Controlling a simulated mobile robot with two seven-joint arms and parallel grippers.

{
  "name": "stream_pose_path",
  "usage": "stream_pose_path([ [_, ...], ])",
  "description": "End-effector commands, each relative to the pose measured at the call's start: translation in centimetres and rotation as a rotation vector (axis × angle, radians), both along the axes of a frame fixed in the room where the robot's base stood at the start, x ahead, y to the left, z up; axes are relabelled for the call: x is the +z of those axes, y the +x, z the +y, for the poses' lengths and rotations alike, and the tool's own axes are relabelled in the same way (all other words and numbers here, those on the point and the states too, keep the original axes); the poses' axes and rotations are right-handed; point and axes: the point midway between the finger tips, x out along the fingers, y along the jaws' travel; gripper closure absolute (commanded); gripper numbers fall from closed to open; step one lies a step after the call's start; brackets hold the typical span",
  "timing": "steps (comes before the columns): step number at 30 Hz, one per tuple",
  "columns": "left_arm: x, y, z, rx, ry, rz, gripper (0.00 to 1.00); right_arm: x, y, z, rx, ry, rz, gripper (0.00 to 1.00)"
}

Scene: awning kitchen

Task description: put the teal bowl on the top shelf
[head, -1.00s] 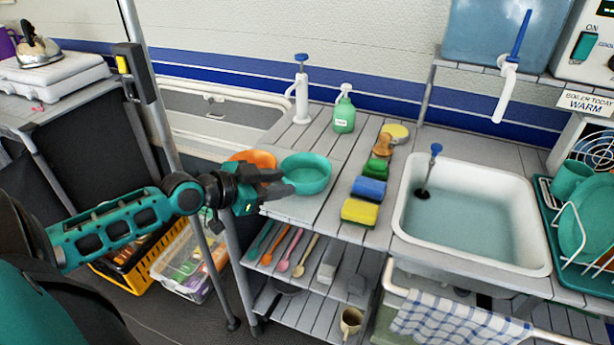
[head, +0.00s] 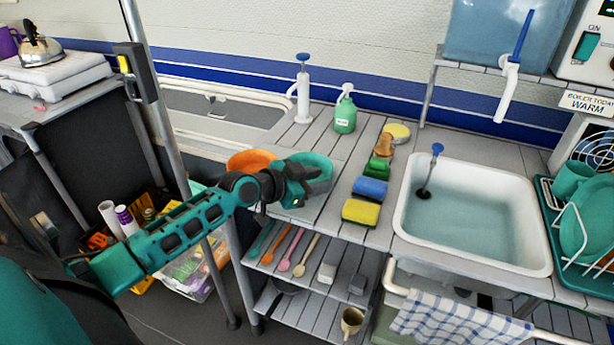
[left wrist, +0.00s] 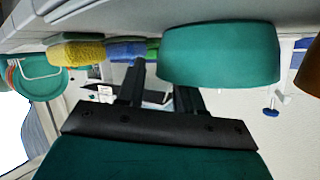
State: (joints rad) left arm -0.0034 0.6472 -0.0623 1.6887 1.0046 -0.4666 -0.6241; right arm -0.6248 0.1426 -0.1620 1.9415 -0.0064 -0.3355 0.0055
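The teal bowl (head: 318,160) stands on the slatted counter beside an orange bowl (head: 250,160). In the head view my left gripper (head: 316,182) overlaps the teal bowl's near side and hides part of it. In the left wrist view, which is upside down, the teal bowl (left wrist: 220,55) is close ahead. My left gripper (left wrist: 160,75) has its fingers apart; one shows beside the bowl, the other's tip is hidden by it. I cannot tell whether they touch it. Under the counter, an upper shelf (head: 262,262) holds several utensils. My right gripper is out of view.
A yellow sponge (head: 360,212), blue sponge (head: 370,188) and green soap bottle (head: 345,112) stand right of and behind the bowl. The sink (head: 475,215) is farther right. A raised shelf (head: 470,68) bears a water tank. A metal pole (head: 165,120) rises near my left arm.

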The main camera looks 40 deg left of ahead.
Motion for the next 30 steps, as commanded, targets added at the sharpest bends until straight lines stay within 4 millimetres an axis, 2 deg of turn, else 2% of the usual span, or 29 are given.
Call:
stream_pose_path([
  [9, -0.27, 0.52, -0.20, -0.001, 0.001, 0.001, 0.64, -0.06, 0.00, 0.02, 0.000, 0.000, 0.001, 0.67],
  [21, -0.27, 0.49, -0.19, -0.001, 0.001, 0.001, 1.00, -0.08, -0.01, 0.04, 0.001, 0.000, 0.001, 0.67],
  [30, -0.24, 0.50, -0.17, -0.001, 0.001, 0.000, 1.00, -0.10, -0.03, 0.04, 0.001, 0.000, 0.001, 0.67],
])
